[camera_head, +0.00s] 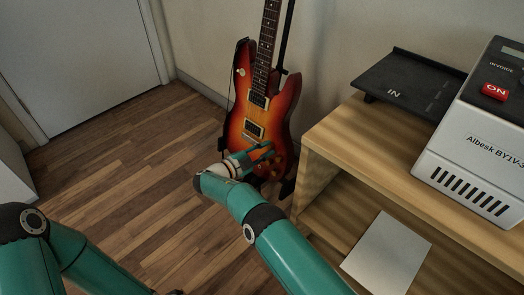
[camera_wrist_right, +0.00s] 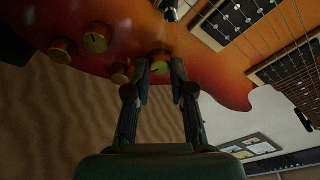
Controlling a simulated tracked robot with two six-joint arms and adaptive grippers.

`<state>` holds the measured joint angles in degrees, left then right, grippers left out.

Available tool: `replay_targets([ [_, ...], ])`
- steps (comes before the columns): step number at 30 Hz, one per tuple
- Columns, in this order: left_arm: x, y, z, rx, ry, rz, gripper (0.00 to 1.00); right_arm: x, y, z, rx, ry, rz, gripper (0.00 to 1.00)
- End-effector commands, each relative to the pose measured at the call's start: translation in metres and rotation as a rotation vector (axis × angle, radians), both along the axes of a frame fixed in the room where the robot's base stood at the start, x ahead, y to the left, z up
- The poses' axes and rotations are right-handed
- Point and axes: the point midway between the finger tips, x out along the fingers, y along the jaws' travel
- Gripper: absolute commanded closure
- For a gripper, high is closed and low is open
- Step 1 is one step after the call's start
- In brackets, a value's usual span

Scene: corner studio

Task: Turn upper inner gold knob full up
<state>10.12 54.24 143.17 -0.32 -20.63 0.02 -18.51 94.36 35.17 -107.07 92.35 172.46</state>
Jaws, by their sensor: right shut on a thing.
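A sunburst electric guitar (camera_head: 244,118) stands upright against the wall in the head view. Its gold knobs are mostly hidden there by my right gripper (camera_head: 268,152), which reaches the lower part of the body. In the right wrist view, my right gripper (camera_wrist_right: 160,68) has its fingers on both sides of one gold knob (camera_wrist_right: 160,61) and is shut on it. Other gold knobs, one nearby (camera_wrist_right: 96,38), one beside it (camera_wrist_right: 120,74) and one farther left (camera_wrist_right: 62,50), are clear of the fingers. My left gripper is not in view; only its arm shows.
A pale sheet (camera_head: 386,255) lies on a lower level. The wooden floor (camera_head: 120,165) at left is open.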

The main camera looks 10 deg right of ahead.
Motion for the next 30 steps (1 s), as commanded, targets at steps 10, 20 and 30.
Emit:
replay_targets([
  [10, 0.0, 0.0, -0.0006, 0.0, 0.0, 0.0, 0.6, 0.0034, 0.0049, -0.0052, 0.04, -0.048, -0.007, 1.0],
  [20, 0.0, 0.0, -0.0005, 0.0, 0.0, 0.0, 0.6, 0.0038, 0.0056, -0.0043, 0.039, -0.049, -0.005, 1.0],
  [30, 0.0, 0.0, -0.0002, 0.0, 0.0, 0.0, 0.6, 0.0037, 0.0033, -0.0021, 0.039, -0.053, -0.011, 0.52],
])
